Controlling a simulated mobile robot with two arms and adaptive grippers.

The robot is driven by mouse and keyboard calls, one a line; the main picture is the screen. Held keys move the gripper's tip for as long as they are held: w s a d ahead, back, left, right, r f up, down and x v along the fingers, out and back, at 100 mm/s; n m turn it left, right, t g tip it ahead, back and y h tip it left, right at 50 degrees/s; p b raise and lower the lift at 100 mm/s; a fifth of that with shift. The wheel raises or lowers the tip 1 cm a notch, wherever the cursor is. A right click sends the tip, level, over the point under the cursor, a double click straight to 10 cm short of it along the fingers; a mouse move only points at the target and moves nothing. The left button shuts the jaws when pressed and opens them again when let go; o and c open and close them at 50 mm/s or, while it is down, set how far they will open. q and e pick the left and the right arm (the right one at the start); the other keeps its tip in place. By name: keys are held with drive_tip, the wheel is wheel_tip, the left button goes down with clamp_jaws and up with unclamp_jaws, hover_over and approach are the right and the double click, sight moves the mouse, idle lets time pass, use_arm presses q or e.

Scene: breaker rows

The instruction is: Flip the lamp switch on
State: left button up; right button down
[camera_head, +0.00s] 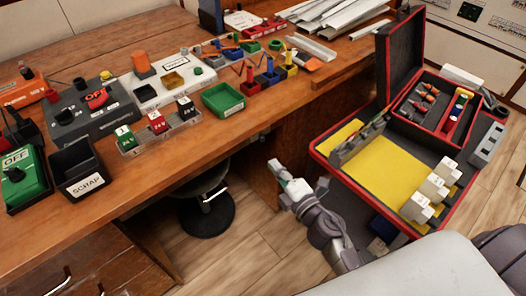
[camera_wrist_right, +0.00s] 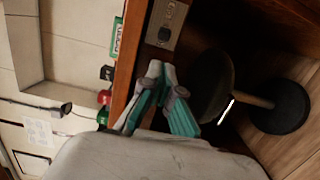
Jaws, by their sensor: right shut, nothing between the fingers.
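No part in view carries a lamp label that I can read, so I cannot tell which is the lamp switch. A green box with an OFF plate and dark knob (camera_head: 24,178) stands at the left end of the bench. A grey box with a red knob (camera_head: 95,105) stands behind it to the right. My right gripper (camera_head: 278,168) is shut and empty in the air, right of the bench's front edge and left of the open case. Its teal fingers also show in the right wrist view (camera_wrist_right: 158,98). My left gripper is out of view.
The wooden bench (camera_head: 150,185) holds a black SCRAP bin (camera_head: 80,168), breaker blocks (camera_head: 157,122) and a green tray (camera_head: 223,99). A black-based stool (camera_head: 207,212) stands below it. The open red-edged case (camera_head: 370,165) is at right. Floor between is partly clear.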

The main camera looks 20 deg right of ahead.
sight(262, 138)
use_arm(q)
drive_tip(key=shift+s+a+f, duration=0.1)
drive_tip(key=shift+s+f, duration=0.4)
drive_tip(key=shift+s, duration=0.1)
use_arm(e)
drive_tip(key=w+a, duration=0.2)
drive_tip(key=w, duration=0.7)
drive_tip(key=shift+w, duration=0.25)
